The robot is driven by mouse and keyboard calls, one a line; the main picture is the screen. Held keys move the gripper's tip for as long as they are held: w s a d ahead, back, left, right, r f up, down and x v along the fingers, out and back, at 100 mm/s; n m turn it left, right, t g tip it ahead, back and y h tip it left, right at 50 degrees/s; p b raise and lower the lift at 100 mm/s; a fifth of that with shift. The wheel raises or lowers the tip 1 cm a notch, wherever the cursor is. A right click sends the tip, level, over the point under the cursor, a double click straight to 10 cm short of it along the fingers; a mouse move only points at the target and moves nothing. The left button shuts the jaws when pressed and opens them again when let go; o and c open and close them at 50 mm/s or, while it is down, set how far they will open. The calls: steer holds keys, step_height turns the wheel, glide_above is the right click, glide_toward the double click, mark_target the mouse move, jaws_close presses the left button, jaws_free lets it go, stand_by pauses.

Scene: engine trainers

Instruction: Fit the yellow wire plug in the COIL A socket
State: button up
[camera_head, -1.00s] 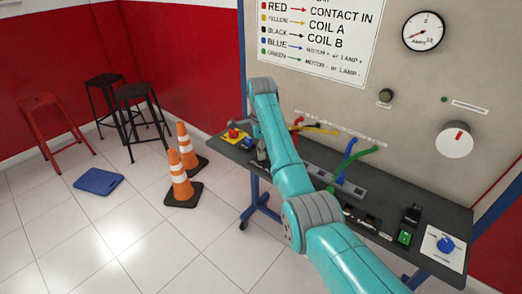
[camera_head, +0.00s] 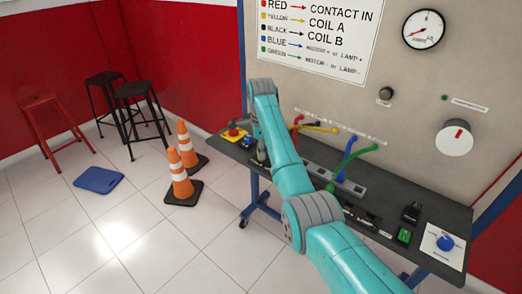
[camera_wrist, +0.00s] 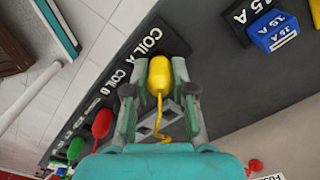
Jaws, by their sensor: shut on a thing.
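The yellow plug (camera_wrist: 159,76) is held between the two fingers of my gripper (camera_wrist: 157,82) in the wrist view, with its yellow wire trailing back below it. Its rounded body points at the black strip (camera_wrist: 88,92) beside the white COIL A label (camera_wrist: 146,42). The COIL A socket opening is hidden by the plug and fingers, so I cannot tell whether the plug is seated or above it. The COIL B label (camera_wrist: 110,82) is further down the strip. In the head view my arm mostly hides the gripper and plug.
A red plug (camera_wrist: 102,124) and a green plug (camera_wrist: 75,148) stand along the same strip. A blue 15 A block (camera_wrist: 270,32) lies on the dark bench. Orange cones (camera_head: 180,180) stand on the floor left of the bench. Coloured wires rise beside the back panel.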

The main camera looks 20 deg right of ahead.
steer(key=shift+f, duration=0.4)
steer(key=o, duration=0.7)
steer(key=shift+r, duration=0.1)
steer(key=shift+r, duration=2.65)
steer(key=o, duration=0.5)
steer(key=shift+o, duration=0.2)
